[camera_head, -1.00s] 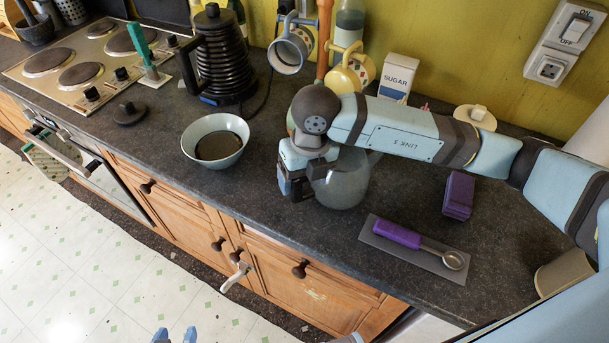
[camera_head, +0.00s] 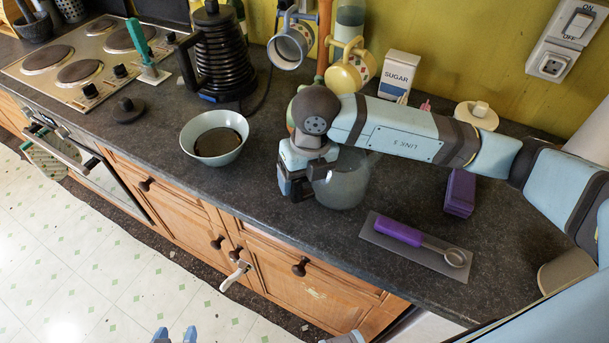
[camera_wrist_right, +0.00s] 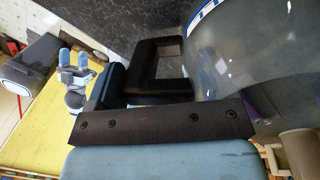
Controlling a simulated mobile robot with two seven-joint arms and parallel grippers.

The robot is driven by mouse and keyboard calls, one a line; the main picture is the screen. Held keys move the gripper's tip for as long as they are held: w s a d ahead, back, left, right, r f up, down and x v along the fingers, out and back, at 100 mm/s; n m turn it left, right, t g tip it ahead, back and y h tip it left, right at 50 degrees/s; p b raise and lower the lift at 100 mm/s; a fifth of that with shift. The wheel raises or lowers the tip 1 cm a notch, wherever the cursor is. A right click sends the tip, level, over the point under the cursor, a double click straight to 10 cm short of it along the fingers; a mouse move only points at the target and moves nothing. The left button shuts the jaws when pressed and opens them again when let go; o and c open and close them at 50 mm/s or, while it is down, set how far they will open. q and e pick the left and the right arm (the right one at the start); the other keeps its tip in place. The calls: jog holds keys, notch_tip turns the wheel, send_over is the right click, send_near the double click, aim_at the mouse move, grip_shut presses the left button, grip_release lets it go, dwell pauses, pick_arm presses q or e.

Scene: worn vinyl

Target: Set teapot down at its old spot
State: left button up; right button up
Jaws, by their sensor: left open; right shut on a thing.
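The teapot (camera_head: 345,188) is a round, see-through grey vessel near the middle of the worktop in the head view. My right gripper (camera_head: 297,187) is at its left side, shut on its handle, with the wrist above. In the right wrist view the clear body (camera_wrist_right: 245,60) fills the upper right, and the black angular handle (camera_wrist_right: 150,75) is beside the jaw. The teapot looks upright and low over the counter; I cannot tell whether its base touches. My left gripper (camera_head: 175,337) is open and empty at the bottom edge, over the floor.
A bowl (camera_head: 215,139) stands left of the teapot. A purple scoop (camera_head: 400,230) on a grey mat (camera_head: 385,246) and a purple block (camera_head: 460,193) lie to the right. Bare counter lies in front.

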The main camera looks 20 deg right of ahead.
jog(key=o, duration=1.8)
jog(key=shift+c, duration=0.2)
jog(key=shift+r, duration=0.15)
jog(key=shift+d+r+p, duration=0.25)
jog(key=shift+r+p, duration=0.85)
jog(key=shift+r, duration=0.8)
jog(key=shift+d+r+p, duration=0.2)
jog(key=shift+r+p, duration=0.9)
jog(key=shift+r, duration=0.8)
jog(key=shift+r, duration=0.3)
notch_tip(320, 180, up, 13)
jog(key=d+b, duration=0.1)
jog(key=shift+d, duration=0.35)
jog(key=shift+w, duration=0.1)
